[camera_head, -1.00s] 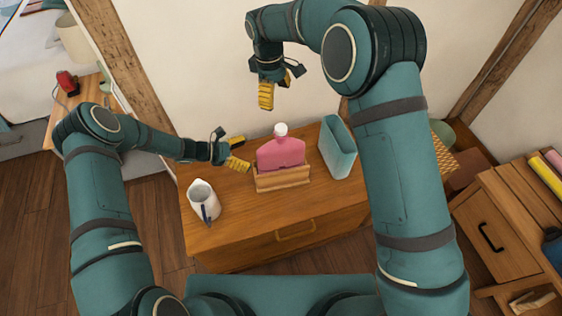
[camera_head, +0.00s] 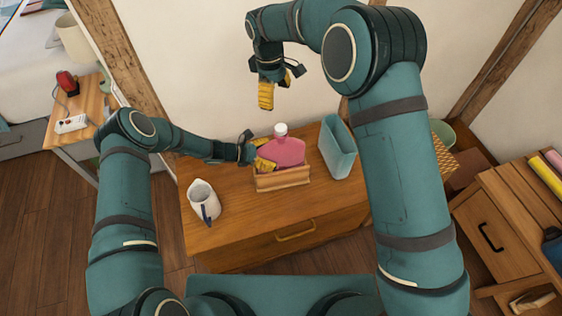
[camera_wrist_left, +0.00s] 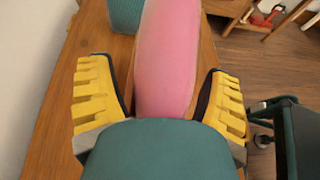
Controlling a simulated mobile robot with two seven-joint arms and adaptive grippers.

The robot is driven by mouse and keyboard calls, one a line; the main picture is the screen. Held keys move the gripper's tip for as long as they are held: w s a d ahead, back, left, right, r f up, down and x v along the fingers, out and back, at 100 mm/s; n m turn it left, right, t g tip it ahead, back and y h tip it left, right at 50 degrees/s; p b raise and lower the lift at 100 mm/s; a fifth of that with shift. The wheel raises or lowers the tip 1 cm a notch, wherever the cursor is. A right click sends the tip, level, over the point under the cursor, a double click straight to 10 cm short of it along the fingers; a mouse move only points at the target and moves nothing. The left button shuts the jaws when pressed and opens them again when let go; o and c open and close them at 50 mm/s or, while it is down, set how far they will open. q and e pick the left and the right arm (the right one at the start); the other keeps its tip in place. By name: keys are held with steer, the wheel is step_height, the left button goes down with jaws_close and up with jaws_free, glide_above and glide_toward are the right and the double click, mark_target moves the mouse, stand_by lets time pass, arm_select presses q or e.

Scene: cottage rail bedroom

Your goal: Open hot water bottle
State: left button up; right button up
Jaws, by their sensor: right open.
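The pink hot water bottle (camera_head: 285,152) stands upright in a wooden holder (camera_head: 283,180) on the dresser, its white cap (camera_head: 280,130) on top. My left gripper (camera_head: 264,160) is at the bottle's left side. In the left wrist view the gripper (camera_wrist_left: 163,95) is open, with yellow fingers on either side of the pink bottle (camera_wrist_left: 168,55). Gaps show between the fingers and the bottle. The cap is out of sight there. My right gripper (camera_head: 266,94) is open and empty, above and behind the bottle, fingers pointing down.
A white jug (camera_head: 203,200) stands at the left of the wooden dresser (camera_head: 235,230). A teal container (camera_head: 338,147) stands close to the right of the bottle; it also shows in the left wrist view (camera_wrist_left: 126,14).

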mark_target(281, 127)
arm_select(q)
jaws_close()
arm_select(e)
steer(key=f+m, duration=0.4)
steer(key=m, duration=0.8)
steer(key=d+f+m+y, duration=0.1)
steer(key=f+m, duration=0.4)
steer(key=m, duration=0.7)
steer(key=f+m+t+y, duration=0.1)
steer(key=f+m, duration=0.3)
steer(key=m, duration=0.8)
steer(key=shift+s+d+f, duration=0.15)
steer(key=shift+s+d, duration=0.1)
steer(key=shift+s, duration=0.1)
jaws_close()
